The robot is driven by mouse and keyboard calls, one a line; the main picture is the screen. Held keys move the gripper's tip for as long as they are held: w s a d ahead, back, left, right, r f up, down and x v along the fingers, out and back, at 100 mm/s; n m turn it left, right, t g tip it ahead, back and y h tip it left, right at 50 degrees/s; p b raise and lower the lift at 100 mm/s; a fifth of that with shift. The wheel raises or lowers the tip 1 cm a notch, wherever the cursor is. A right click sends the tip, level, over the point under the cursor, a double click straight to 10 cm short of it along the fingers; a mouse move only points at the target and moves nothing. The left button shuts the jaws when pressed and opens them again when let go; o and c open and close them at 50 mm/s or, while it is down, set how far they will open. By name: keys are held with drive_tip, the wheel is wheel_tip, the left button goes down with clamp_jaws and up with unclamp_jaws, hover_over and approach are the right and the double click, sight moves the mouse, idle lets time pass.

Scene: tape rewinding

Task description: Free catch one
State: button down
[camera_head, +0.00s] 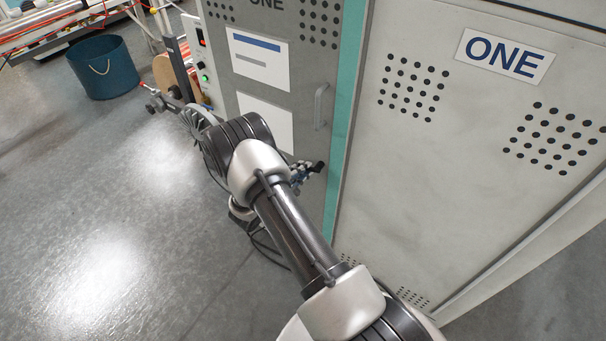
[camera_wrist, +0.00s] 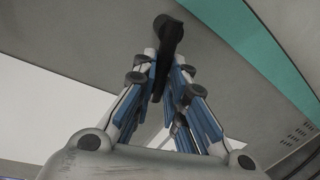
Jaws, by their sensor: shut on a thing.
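The black catch (camera_wrist: 169,36) is mounted on the grey cabinet door (camera_head: 309,62), and its stem runs down between my fingers in the wrist view. In the head view the dark catch tip (camera_head: 319,166) shows at the door's lower right, just left of the teal strip. My gripper (camera_wrist: 165,65) has blue and grey fingers on both sides of the stem and is shut on it. In the head view my gripper (camera_head: 303,177) is small and partly hidden behind my arm. The catch's lower end is hidden between the fingers.
The door has a bar handle (camera_head: 320,106) above the catch and white papers (camera_head: 258,58). A teal strip (camera_head: 348,90) parts it from a panel with a ONE sign (camera_head: 506,56). A blue bucket (camera_head: 103,68) stands at upper left. Open floor (camera_head: 90,220) lies left.

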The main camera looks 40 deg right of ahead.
drive_tip(key=shift+r+m+b, duration=0.3)
drive_tip(key=shift+r+m, duration=0.05)
drive_tip(key=shift+m, duration=0.45)
drive_tip(key=shift+w, duration=0.1)
drive_tip(key=c, duration=1.6)
unclamp_jaws()
drive_tip(key=v, duration=1.2)
drive_tip(key=shift+s, duration=0.2)
drive_tip(key=shift+r, duration=0.2)
